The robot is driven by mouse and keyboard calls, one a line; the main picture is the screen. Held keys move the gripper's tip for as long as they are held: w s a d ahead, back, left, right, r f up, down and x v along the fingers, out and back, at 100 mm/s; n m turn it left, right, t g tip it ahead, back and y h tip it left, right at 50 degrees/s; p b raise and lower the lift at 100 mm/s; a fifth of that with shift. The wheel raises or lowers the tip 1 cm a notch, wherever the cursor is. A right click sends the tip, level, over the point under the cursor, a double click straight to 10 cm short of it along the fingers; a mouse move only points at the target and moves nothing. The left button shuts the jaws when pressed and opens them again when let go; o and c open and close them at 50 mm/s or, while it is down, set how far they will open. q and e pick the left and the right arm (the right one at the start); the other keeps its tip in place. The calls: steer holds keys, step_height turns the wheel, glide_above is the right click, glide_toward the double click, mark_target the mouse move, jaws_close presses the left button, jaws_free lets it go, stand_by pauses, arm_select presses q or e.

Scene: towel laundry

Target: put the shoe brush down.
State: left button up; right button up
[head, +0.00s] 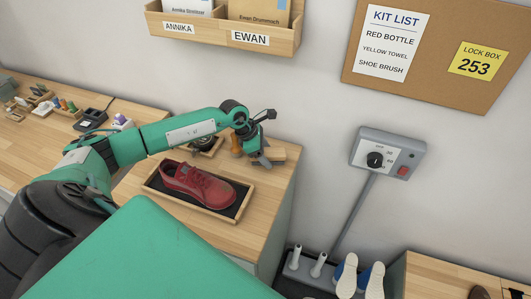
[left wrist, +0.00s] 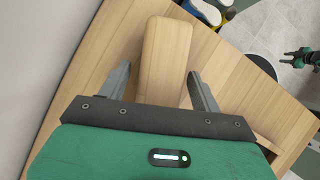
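The shoe brush, a plain wooden block with rounded corners, shows at the back right of the counter in the head view (head: 276,153). In the left wrist view the brush (left wrist: 165,55) lies lengthwise ahead of my left gripper (left wrist: 158,82). The two fingers stand apart on either side of its near end, with a clear gap on the left and a small one on the right. In the head view my left gripper (head: 259,152) points down at the brush and partly hides it. My right gripper (left wrist: 300,57) seems to show small at the right edge of the left wrist view.
A red shoe (head: 195,185) sits in a dark-lined wooden tray (head: 228,214) in front of the brush. A round dark tin (head: 205,142) and an orange-brown object (head: 236,146) stand left of my gripper. The wall with a switch box (head: 388,155) rises behind.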

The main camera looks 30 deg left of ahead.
arm_select(q)
steer(key=shift+r, duration=0.25)
steer(key=shift+s+a+r, duration=0.1)
steer(key=shift+a+r, duration=0.05)
steer(key=b+v, duration=0.3)
steer(key=v, duration=0.8)
steer(key=shift+r, duration=0.25)
steer(key=shift+s, duration=0.1)
